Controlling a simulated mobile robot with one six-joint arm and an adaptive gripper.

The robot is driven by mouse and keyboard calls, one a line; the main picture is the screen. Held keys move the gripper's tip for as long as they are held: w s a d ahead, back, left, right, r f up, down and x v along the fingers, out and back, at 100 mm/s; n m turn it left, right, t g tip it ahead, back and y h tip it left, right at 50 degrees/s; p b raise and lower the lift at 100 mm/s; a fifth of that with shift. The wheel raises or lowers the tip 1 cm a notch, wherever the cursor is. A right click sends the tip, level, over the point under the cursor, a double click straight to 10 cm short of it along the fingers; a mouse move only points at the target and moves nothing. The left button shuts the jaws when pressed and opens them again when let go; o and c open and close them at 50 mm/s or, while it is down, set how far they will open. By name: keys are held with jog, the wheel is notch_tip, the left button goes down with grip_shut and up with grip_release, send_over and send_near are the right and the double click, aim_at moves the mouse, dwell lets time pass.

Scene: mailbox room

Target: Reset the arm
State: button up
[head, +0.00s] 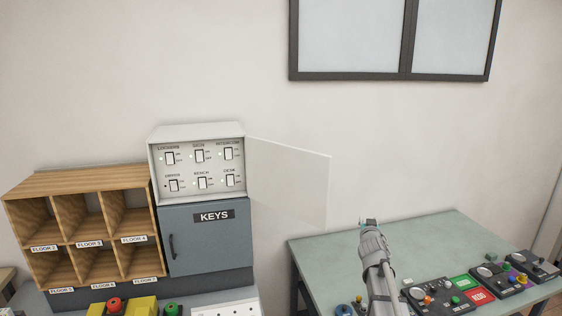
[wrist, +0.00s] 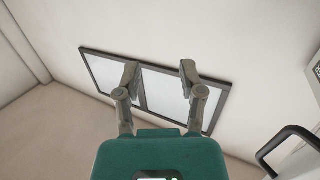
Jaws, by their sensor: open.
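My arm rises from the bottom of the head view, over the green-topped table (head: 330,254). Its end, my gripper (head: 368,222), is near the table's back left part in the picture, and its fingers are too small to make out there. In the wrist view my gripper (wrist: 158,75) shows two grey fingers spread apart with nothing between them. Behind them are the wall and a dark-framed window (wrist: 108,78). The gripper appears to point upward at the wall.
A white switch box (head: 198,157) stands with its door (head: 290,180) swung open to the right. Below it is a shut KEYS cabinet (head: 205,240). A wooden sorter (head: 85,181) stands left. Control boxes (head: 440,299) lie on the table's front right.

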jog(key=s+a+f+m+g+h+b, duration=0.1)
jog(key=s+f+g+b, duration=0.1)
jog(key=s+f+g, duration=0.6)
jog(key=s+a+f+n+g+y+b, duration=0.1)
jog(key=s+a+f+g+b, duration=0.1)
jog(key=s, duration=0.6)
jog(key=s+a+f+n+g+y+b, duration=0.1)
jog(key=s+a+f+g+y+b, duration=0.1)
jog(key=s+a+f, duration=0.4)
jog(key=s+a+f+n+g+y+b, duration=0.1)
jog(key=s+a+f+g, duration=0.3)
jog(key=s+f, duration=0.5)
jog(key=shift+s+a+f+g+y+b, duration=0.15)
jog(key=shift+s+a+g+y+b, duration=0.2)
jog(key=shift+s, duration=0.8)
